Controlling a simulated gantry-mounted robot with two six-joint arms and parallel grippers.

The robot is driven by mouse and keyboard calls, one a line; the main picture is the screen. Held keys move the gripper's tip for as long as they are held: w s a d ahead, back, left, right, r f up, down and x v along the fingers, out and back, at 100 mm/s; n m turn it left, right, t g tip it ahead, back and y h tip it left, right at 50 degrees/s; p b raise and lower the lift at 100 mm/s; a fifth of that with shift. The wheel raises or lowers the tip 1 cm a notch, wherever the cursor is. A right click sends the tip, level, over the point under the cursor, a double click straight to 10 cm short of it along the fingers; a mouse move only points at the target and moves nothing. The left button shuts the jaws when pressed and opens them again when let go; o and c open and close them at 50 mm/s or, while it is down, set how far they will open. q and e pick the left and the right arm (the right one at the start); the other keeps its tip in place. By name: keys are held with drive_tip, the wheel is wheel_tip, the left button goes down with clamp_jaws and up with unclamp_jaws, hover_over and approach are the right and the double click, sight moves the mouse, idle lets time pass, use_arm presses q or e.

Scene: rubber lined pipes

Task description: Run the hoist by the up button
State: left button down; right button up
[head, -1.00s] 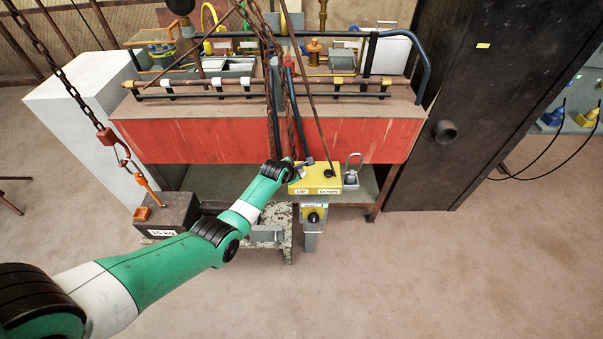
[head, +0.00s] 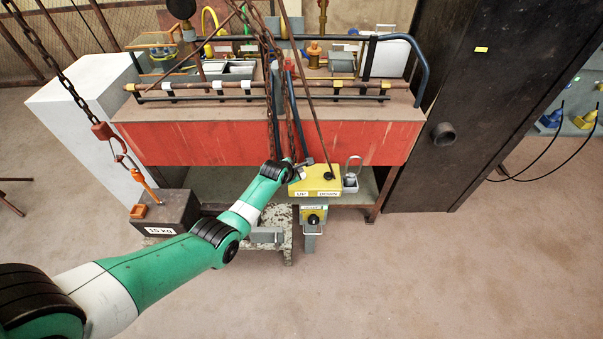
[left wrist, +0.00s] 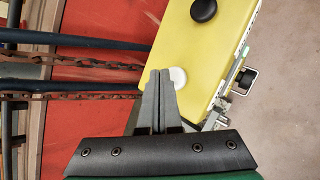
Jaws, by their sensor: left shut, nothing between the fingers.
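The yellow control box (head: 316,181) stands on a post at the centre of the head view, with two labels on its front. In the left wrist view its yellow top (left wrist: 208,50) carries a white button (left wrist: 178,78) and a black button (left wrist: 203,10). My left gripper (head: 305,163) is shut and empty, its fingertips (left wrist: 160,74) at the white button; I cannot tell how hard they press. A dark 15 kg weight (head: 178,213) hangs at an orange hook (head: 146,186) under the hoist chain (head: 62,72). Whether it clears the stand is unclear.
A red-fronted bench (head: 260,145) with pipes and fittings stands behind the box. Rusty chains and rods hang close to my left gripper. A dark cabinet (head: 470,110) stands at right. The floor (head: 440,270) in front at right is clear.

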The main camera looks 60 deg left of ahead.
use_arm(q)
drive_tip(key=shift+r, duration=0.1)
wheel_tip(320, 180, up, 5)
drive_tip(key=p, duration=0.4)
drive_tip(key=shift+p, duration=0.3)
idle(0.7)
